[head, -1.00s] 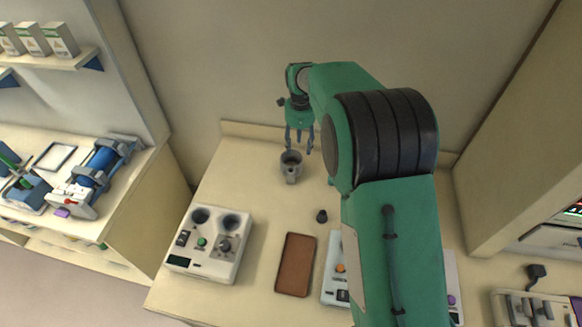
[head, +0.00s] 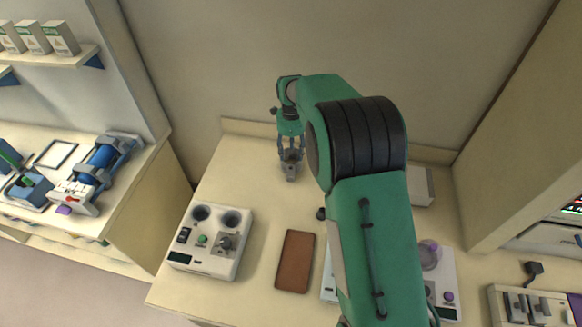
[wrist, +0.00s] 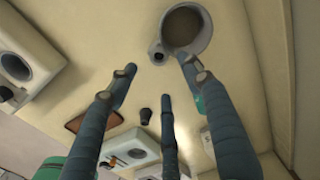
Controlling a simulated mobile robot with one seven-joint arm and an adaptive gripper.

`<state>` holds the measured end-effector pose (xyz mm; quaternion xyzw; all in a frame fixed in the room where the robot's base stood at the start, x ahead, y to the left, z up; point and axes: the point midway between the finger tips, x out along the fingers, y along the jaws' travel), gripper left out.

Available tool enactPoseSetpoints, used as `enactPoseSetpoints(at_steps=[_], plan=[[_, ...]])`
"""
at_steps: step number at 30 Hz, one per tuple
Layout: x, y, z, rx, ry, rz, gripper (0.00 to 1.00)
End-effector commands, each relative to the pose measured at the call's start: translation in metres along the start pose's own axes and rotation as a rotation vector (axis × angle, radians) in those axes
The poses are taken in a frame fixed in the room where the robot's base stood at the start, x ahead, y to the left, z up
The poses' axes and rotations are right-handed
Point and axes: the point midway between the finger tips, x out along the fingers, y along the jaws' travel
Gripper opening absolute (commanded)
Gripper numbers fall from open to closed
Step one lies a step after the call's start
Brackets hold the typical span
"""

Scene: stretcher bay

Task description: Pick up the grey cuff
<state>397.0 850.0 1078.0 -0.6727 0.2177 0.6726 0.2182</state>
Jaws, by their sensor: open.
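The grey cuff (head: 291,172) is a hollow upright ring with a small round tube on its side, standing near the back of the bench. In the wrist view the cuff (wrist: 202,43) is at the top, its dark opening facing me and its small tube to the lower left. My gripper (head: 291,154) is open, its fingers pointing down at the cuff in the head view. In the wrist view my gripper (wrist: 160,80) has three spread fingers with nothing between them. One fingertip overlaps the cuff's lower rim; I cannot tell whether it touches.
A white control box (head: 210,240) with two round wells stands front left. A brown pad (head: 295,262) lies at the front middle. A small dark knob-like piece (wrist: 146,116) stands near the cuff. My arm hides part of the bench's right side; the back wall is close behind.

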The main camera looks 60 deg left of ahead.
Motion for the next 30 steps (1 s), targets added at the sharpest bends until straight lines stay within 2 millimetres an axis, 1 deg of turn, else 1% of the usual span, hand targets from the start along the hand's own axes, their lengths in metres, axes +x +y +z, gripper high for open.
enactPoseSetpoints(at_steps=[1,6,10,14,26,30], plan=[[0.009,0.001,0.000,0.000,0.001,0.003,0.50],[0.034,0.001,0.000,0.000,0.001,0.003,0.50],[0.045,0.001,0.000,0.000,0.000,0.002,0.50],[0.050,0.000,0.000,0.000,0.000,0.001,0.50],[0.052,0.001,0.000,0.000,0.000,0.001,0.50],[0.058,0.001,0.001,0.000,0.000,0.002,0.50]])
